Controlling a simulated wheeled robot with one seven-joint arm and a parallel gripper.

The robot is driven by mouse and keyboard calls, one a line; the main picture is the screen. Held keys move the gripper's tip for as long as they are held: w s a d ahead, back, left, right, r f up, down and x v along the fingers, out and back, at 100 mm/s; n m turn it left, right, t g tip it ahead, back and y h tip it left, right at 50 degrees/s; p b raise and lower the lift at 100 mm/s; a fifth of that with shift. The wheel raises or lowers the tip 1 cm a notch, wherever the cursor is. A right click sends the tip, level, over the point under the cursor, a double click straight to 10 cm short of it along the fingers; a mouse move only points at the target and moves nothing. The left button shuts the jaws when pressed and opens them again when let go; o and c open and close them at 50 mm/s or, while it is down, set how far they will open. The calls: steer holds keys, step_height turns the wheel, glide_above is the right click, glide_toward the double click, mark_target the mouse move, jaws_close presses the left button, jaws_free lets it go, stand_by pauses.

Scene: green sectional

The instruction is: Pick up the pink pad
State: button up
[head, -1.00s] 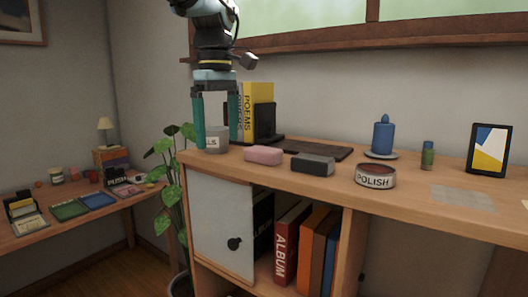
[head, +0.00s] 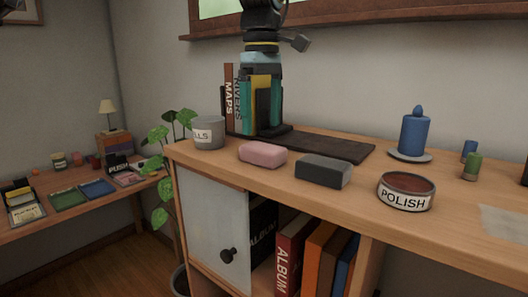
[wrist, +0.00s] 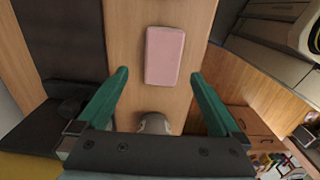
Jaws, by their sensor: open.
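The pink pad (head: 263,154) is a small rounded block lying flat on the wooden cabinet top, between a grey tin and a dark grey block. In the wrist view the pink pad (wrist: 164,56) lies just beyond the fingertips, roughly in line with the gap between them. My gripper (wrist: 158,75) is open and empty, with green fingers either side of the gap. In the head view my gripper (head: 261,130) points down in front of the books, behind the pad. Its fingertips are partly hard to make out against the books.
The grey tin (head: 208,133) stands left of the pad, the dark grey block (head: 323,171) right of it. A polish tin (head: 406,191), a blue candle (head: 415,134) and a green bottle (head: 472,167) stand further right. A dark mat (head: 335,147) lies behind.

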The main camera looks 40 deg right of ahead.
mark_target(263, 146)
steer(key=shift+s+a+f+p, duration=0.15)
steer(key=shift+f+p, duration=0.35)
steer(key=shift+f, duration=1.1)
steer(key=shift+s+f+p, duration=0.15)
steer(key=shift+f+p, duration=0.3)
steer(key=shift+f, duration=1.15)
steer(key=c, duration=1.5)
step_height(263, 146, up, 10)
steer(key=shift+r+b, duration=0.1)
steer(key=shift+b, duration=0.85)
steer(key=o, duration=0.9)
steer(key=c, duration=0.6)
steer(key=shift+c, duration=0.2)
